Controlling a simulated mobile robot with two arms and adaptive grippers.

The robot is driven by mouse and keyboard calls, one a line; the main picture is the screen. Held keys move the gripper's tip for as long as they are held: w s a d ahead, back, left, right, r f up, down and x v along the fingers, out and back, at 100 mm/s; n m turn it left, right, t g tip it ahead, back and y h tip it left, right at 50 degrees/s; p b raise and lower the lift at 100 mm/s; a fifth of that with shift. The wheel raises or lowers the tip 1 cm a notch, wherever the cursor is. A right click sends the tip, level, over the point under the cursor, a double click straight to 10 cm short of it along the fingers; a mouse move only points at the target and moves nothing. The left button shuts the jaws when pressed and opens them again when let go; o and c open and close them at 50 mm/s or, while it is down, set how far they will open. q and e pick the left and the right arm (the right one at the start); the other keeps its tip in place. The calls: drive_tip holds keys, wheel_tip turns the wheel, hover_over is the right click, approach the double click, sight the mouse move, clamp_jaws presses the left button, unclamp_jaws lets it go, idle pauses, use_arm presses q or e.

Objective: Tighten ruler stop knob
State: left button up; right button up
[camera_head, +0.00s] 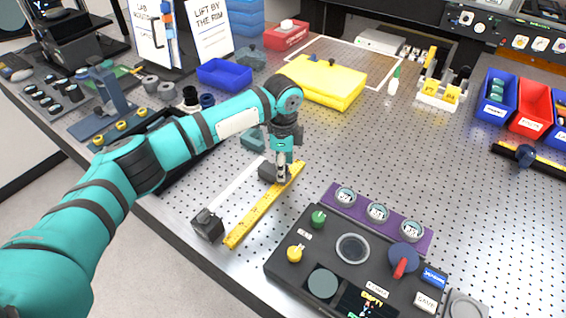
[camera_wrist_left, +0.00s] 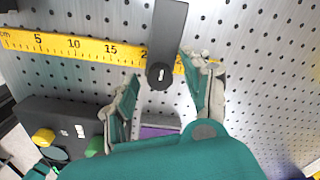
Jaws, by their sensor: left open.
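The yellow ruler (camera_head: 243,228) lies on the perforated metal table, with centimetre marks in the left wrist view (camera_wrist_left: 60,43). A dark stop (camera_head: 268,173) sits across the ruler near its far end. In the left wrist view the stop's dark arm (camera_wrist_left: 166,28) crosses the ruler and ends in a round black knob (camera_wrist_left: 159,76) with a small white mark. My left gripper (camera_head: 283,178) points down over the stop. Its fingers (camera_wrist_left: 162,80) are open, one on each side of the knob, with gaps visible. Whether they touch it cannot be told.
A black control panel (camera_head: 287,258) with green, yellow and red-handled controls stands in front, near the ruler. A dark block (camera_head: 207,225) joins a pale bar beside the ruler. A yellow case (camera_head: 325,83) lies behind my gripper. Blue and red bins (camera_head: 535,107) stand at right.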

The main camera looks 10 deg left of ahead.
use_arm(q)
drive_tip(key=c, duration=0.6)
clamp_jaws()
use_arm(e)
drive_tip(key=shift+s+a, duration=0.15)
drive_tip(key=shift+a, duration=0.15)
